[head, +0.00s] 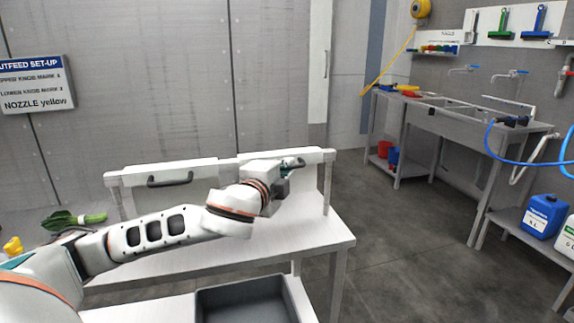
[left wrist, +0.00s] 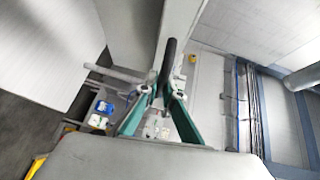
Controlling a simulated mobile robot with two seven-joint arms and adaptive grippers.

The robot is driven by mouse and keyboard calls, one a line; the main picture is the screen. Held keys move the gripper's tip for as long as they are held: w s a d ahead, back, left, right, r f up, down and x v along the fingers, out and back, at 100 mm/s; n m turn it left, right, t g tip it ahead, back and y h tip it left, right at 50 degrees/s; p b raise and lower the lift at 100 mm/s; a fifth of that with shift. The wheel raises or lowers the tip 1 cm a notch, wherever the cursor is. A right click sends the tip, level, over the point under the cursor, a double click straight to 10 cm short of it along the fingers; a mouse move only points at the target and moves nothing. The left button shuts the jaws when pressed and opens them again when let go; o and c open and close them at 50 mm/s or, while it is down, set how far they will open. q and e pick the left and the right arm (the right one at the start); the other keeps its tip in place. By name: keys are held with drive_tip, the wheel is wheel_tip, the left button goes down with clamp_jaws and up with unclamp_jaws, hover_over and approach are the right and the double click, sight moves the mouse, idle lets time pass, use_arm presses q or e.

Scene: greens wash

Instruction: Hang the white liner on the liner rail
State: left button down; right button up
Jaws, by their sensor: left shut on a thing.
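A white liner (head: 318,155), a panel with a dark handle, stands at the right end of the table's back edge. My left gripper (head: 290,168) is at its handle, and my wrist hides part of it. In the left wrist view the teal fingers (left wrist: 162,97) are shut on the dark handle (left wrist: 167,62), with the pale panel (left wrist: 187,25) behind it. The liner rail runs along the table's back between white posts (head: 327,187); whether the liner rests on it or is just above cannot be told. My right gripper is not in view.
A second white panel (head: 195,170) with a dark handle is at the left of the rail. A grey tray (head: 225,298) sits in front. Green vegetables (head: 75,220) lie at left. The sink bench (head: 470,128) and blue jug (head: 545,215) are at right, beyond open floor.

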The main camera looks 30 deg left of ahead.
use_arm(q)
drive_tip(key=c, duration=2.1)
unclamp_jaws()
